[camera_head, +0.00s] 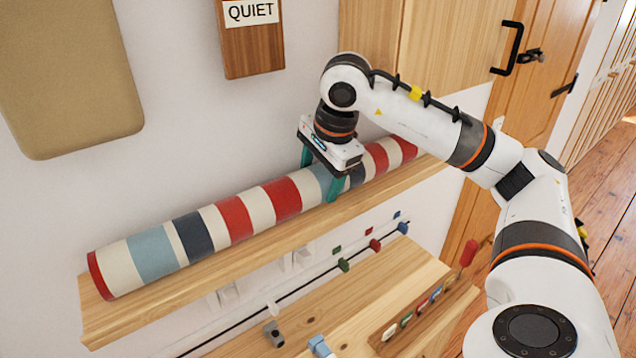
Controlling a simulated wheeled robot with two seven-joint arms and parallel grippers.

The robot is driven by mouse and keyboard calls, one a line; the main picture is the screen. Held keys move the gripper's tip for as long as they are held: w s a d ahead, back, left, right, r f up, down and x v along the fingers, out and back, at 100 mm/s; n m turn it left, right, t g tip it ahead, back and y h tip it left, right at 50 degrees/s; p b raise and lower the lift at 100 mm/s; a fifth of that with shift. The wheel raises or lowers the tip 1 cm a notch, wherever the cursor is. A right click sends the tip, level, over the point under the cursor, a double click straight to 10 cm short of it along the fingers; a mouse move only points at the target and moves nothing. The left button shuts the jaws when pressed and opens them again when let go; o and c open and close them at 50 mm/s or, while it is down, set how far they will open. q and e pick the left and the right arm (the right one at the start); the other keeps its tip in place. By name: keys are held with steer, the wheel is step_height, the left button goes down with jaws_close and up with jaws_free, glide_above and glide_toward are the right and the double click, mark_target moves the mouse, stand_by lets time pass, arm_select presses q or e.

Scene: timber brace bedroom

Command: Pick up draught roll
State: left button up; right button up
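The draught roll (232,217) is a long padded cylinder with red, cream, light blue and navy bands. It lies along a wooden wall shelf (140,316), against the white wall. My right gripper (321,178) points down over the roll, right of its middle. Its teal fingers straddle the roll, one on the wall side and one on the front side. Whether they press on it or stand slightly apart cannot be made out. My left gripper is not in view.
Below the shelf is a wooden surface (345,307) with small coloured items and a cable. A wooden sign reading QUIET (252,45) and a tan cushion-like panel (72,70) are on the wall above. A wooden door with a black handle (508,48) is at right.

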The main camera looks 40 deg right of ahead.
steer(key=c, duration=0.6)
steer(key=shift+c, duration=1.2)
steer(key=shift+r, duration=0.2)
